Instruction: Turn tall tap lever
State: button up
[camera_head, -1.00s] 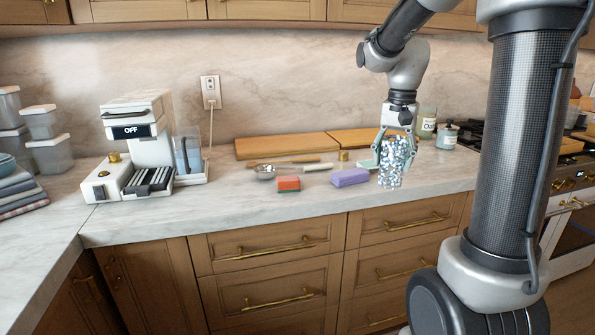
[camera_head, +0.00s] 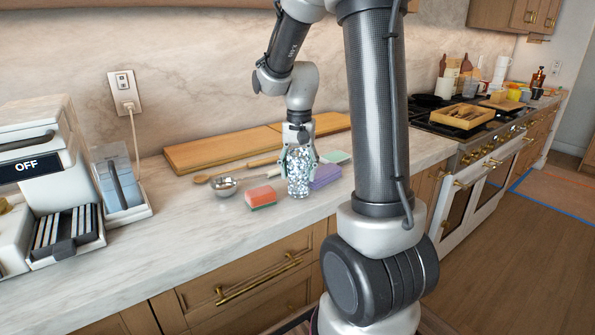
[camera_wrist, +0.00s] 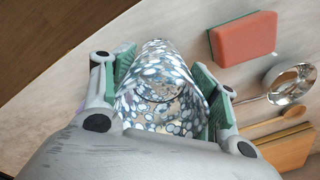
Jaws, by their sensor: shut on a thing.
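My gripper (camera_head: 299,156) points down over the marble counter (camera_head: 215,243). It is shut on a speckled silver-and-white cylinder (camera_head: 299,182), which looks upright and hangs at or just above the counter; I cannot tell whether it touches. In the wrist view the cylinder (camera_wrist: 163,75) sits between the two green-padded fingers (camera_wrist: 165,95), and its open top faces the camera. No tall tap or tap lever shows in these frames.
Near the cylinder are a red sponge (camera_head: 261,197), a purple block (camera_head: 325,176), a metal bowl (camera_head: 224,187) and a wooden spoon (camera_head: 235,171). Wooden boards (camera_head: 215,152) lie behind. A coffee machine (camera_head: 35,165) stands left; a stove (camera_head: 470,135) stands right.

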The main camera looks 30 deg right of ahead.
jog(key=shift+f, duration=0.25)
jog(key=o, duration=1.2)
jog(key=shift+o, duration=0.2)
notch_tip(320, 180, up, 12)
jog(key=s+a+n+t, duration=0.2)
jog(key=s+a+n, duration=0.1)
jog(key=s, duration=0.6)
jog(key=s+a+n+t, duration=0.2)
jog(key=s+n, duration=0.3)
jog(key=s, duration=0.4)
jog(key=shift+s+a+n, duration=0.3)
jog(key=shift+s+a, duration=0.1)
jog(key=shift+a, duration=0.2)
